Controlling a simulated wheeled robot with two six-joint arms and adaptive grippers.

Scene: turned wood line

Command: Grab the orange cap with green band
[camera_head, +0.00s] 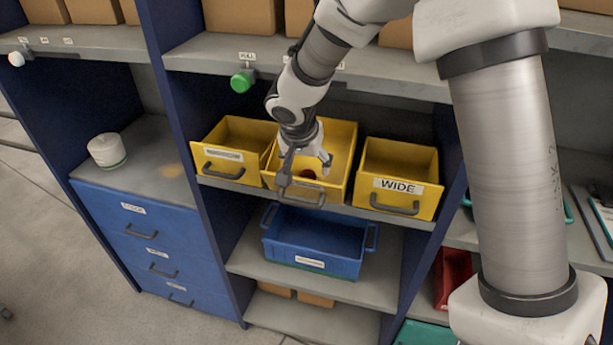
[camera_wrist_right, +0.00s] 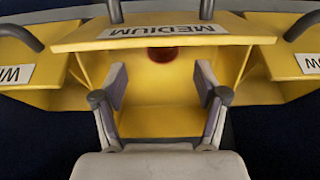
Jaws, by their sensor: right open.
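A small dark red-orange round thing, perhaps the orange cap (camera_head: 308,174), lies inside the middle yellow bin (camera_head: 341,140) near its front wall. It also shows in the right wrist view (camera_wrist_right: 162,54), partly hidden behind the label edge of the bin marked MEDIUM (camera_wrist_right: 265,27). No green band can be made out on it. My right gripper (camera_head: 306,168) is at the mouth of this bin, fingers apart and empty. In the right wrist view the open fingers (camera_wrist_right: 162,84) stand on either side below the red-orange thing. My left gripper is not in view.
Yellow bins stand on both sides, the right one labelled WIDE (camera_head: 425,205). A blue bin (camera_head: 315,265) sits on the shelf below. A white round container (camera_head: 107,150) stands on the blue drawer cabinet (camera_head: 150,235). A green knob (camera_head: 242,81) is on the shelf edge above.

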